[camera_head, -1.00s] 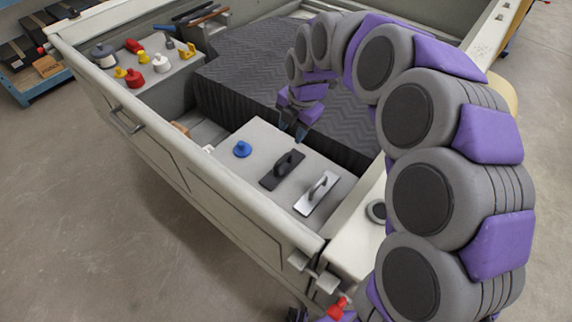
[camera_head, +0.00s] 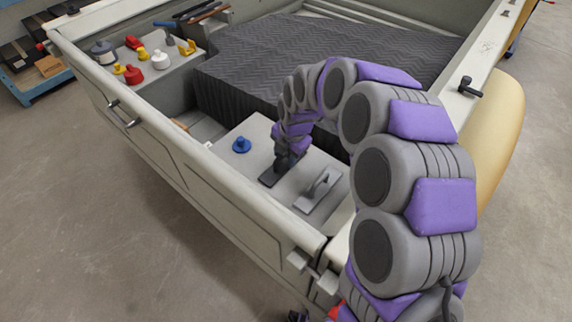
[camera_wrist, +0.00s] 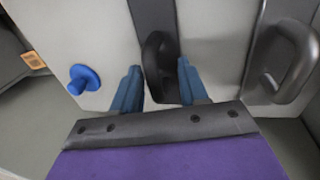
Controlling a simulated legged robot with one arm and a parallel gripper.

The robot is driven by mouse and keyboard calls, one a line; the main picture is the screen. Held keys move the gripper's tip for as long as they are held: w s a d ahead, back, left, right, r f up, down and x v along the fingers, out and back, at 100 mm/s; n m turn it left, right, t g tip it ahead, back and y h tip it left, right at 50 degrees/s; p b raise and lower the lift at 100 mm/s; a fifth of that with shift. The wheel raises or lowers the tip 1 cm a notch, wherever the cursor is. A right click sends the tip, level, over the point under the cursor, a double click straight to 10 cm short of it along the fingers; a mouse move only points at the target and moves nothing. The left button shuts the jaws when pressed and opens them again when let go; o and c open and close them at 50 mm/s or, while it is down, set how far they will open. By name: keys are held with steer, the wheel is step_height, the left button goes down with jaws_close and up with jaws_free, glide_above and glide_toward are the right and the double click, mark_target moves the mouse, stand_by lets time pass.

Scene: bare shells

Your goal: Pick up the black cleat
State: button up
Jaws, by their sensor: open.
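The black cleat (camera_head: 268,181) has a flat base plate and a raised loop handle. It lies on the light grey panel (camera_head: 258,125) in the open shell, and my gripper covers much of it in the head view. My gripper (camera_head: 286,162) is down at the cleat. In the wrist view, my gripper's blue fingers (camera_wrist: 160,78) stand apart, one on each side of the black handle (camera_wrist: 158,55). The handle is between them, with a narrow gap visible on each side. I cannot tell how deep the fingertips reach.
A similar grey metallic cleat (camera_head: 318,190) lies just right of the black one; it also shows in the wrist view (camera_wrist: 290,62). A blue knob (camera_head: 241,146) sits to the left. Shell walls surround the panel. Red, yellow and white pieces (camera_head: 133,75) stand on the far left ledge.

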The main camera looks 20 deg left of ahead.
steer(key=shift+a+f, duration=0.45)
steer(key=shift+f, duration=0.05)
steer(key=shift+a, duration=0.55)
steer(key=shift+d+r, duration=0.1)
steer(key=shift+d, duration=0.8)
steer(key=c, duration=0.6)
steer(key=shift+a, duration=0.1)
jaws_close()
steer(key=shift+a, duration=0.45)
